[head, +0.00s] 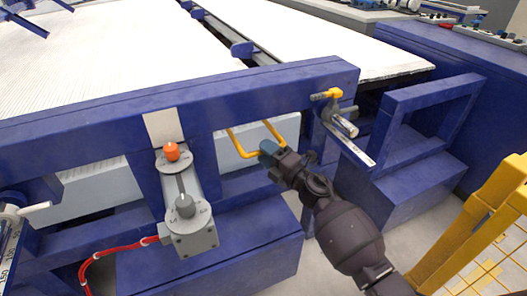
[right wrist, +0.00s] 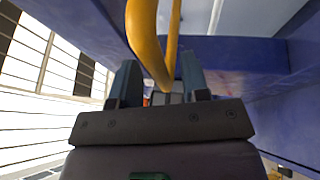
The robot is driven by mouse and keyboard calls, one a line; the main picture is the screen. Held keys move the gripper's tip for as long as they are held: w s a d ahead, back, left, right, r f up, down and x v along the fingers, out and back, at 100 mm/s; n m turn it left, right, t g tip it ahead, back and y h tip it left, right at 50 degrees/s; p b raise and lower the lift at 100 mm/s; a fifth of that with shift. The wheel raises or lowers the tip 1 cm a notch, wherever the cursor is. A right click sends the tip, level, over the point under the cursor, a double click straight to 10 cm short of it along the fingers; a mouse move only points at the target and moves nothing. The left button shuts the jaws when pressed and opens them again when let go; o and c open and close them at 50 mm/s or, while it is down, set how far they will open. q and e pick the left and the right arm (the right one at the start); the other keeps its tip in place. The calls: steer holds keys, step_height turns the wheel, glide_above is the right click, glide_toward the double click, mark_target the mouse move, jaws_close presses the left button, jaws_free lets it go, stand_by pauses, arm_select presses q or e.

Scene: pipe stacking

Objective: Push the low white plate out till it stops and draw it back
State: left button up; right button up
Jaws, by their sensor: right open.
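The low white plate (head: 95,192) shows as a pale panel under the blue front beam, partly hidden by the beam and a blue post. A yellow U-shaped handle (head: 243,152) sticks out from beneath the beam, in front of the pale panel. My right gripper (head: 266,150) is at the handle's near right end, with its arm coming from the lower right. In the right wrist view the gripper (right wrist: 158,78) is open, and the yellow handle (right wrist: 148,45) runs down between its two fingers. I cannot tell whether they touch it. My left gripper is not in view.
The blue beam (head: 100,122) runs just above the handle. A grey cylinder unit with an orange knob (head: 171,151) stands left, with a red hose (head: 105,253). A small yellow-tipped valve (head: 333,95) is right of the handle. A yellow frame (head: 480,220) stands lower right.

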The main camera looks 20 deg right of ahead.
steer(key=shift+w+a+r, duration=0.1)
steer(key=shift+w+a, duration=0.15)
steer(key=shift+w, duration=0.2)
jaws_close()
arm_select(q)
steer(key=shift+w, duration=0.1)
arm_select(e)
steer(key=shift+s, duration=0.3)
arm_select(q)
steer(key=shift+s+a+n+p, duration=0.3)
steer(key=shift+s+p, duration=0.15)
steer(key=shift+p, duration=0.75)
arm_select(e)
steer(key=s, duration=0.8)
steer(key=shift+s+d+f, duration=0.15)
steer(key=shift+f, duration=0.05)
